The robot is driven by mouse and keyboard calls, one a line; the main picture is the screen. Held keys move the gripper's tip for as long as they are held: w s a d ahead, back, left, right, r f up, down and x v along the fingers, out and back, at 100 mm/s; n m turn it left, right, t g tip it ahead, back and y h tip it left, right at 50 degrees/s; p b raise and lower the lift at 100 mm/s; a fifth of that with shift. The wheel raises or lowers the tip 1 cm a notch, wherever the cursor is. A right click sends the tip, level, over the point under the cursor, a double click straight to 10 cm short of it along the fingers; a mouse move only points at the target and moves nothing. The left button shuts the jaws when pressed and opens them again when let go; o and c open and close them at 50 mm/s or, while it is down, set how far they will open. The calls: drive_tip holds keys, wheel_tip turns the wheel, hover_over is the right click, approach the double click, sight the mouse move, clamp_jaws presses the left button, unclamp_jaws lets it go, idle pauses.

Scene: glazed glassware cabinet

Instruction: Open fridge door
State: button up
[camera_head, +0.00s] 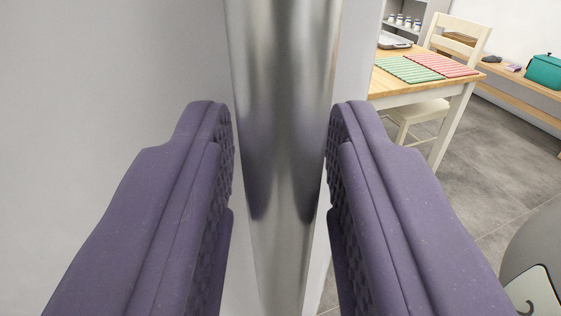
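A vertical, shiny metal bar handle (283,120) runs down the middle of the view, in front of a pale grey-white door panel (110,80). My gripper (280,155) has one purple padded finger on each side of the handle. Both fingertips meet the edges of the bar, with no clear gap at the tips. A gap shows lower down, where the bar narrows in the picture. The purple of the fingers reflects in the metal. The panel fills the left side and its right edge shows just right of the handle. The ends of the handle are out of view.
A wooden table (440,85) with green (408,69) and red (452,65) striped mats stands at the right, with a white chair (455,40) at it. A bench with a teal box (545,71) lies beyond. Grey floor (510,140) is open between. A rounded grey object (537,250) is at lower right.

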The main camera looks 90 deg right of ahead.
drive_tip(key=shift+o, duration=0.2)
drive_tip(key=shift+a, duration=0.1)
drive_tip(key=a, duration=0.7)
drive_tip(key=shift+a, duration=0.3)
drive_tip(key=shift+a, duration=0.15)
